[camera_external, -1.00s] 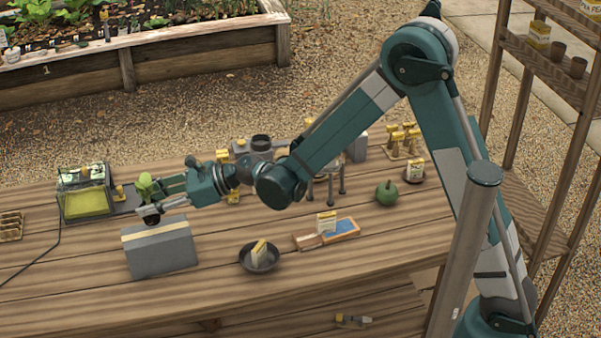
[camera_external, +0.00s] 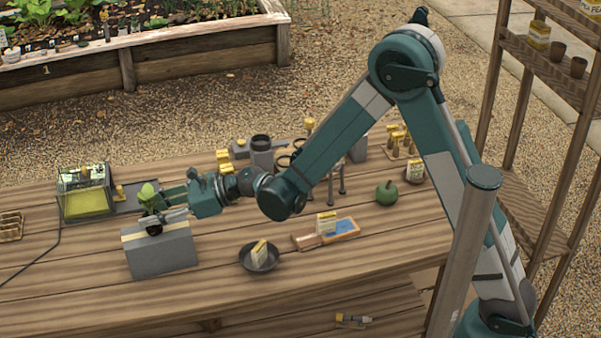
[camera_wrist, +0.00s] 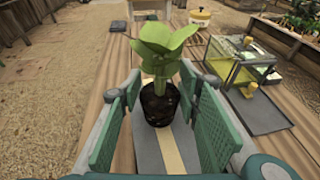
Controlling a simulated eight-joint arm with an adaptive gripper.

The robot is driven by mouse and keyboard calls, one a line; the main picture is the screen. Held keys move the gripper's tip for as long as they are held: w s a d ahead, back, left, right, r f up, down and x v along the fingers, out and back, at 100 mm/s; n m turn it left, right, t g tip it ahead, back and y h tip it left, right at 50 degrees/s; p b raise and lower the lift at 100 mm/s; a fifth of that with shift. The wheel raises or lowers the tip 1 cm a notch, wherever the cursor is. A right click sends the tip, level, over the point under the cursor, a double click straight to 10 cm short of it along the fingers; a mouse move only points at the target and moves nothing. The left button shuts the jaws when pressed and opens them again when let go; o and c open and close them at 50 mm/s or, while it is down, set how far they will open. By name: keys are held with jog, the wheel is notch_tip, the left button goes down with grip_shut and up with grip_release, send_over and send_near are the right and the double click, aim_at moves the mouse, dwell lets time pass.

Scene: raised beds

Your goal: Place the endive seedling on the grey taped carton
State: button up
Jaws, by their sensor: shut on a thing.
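The endive seedling (camera_external: 148,194) is a green leafy plant in a small dark pot. It stands upright in the middle of the wrist view (camera_wrist: 161,80). My gripper (camera_external: 160,213) is shut on it, with the green finger pads on both sides of the pot in the wrist view (camera_wrist: 158,102). The grey taped carton (camera_external: 163,252) is a grey box with a pale tape strip along its top. It lies directly below the pot, and its top also shows in the wrist view (camera_wrist: 147,152). The pot is at the carton's top; I cannot tell whether they touch.
A clear-lidded tray with yellow-green contents (camera_external: 86,203) stands behind and left of the carton. A dark bowl (camera_external: 259,265) holding a packet is to its right. A wooden box with a blue inset (camera_external: 326,240) and a green round object (camera_external: 387,192) are further right.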

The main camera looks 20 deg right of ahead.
jog(key=shift+f, duration=0.15)
jog(key=o, duration=0.7)
jog(key=shift+r, duration=0.2)
jog(key=p+v, duration=0.1)
jog(key=v, duration=1.1)
dwell(0.7)
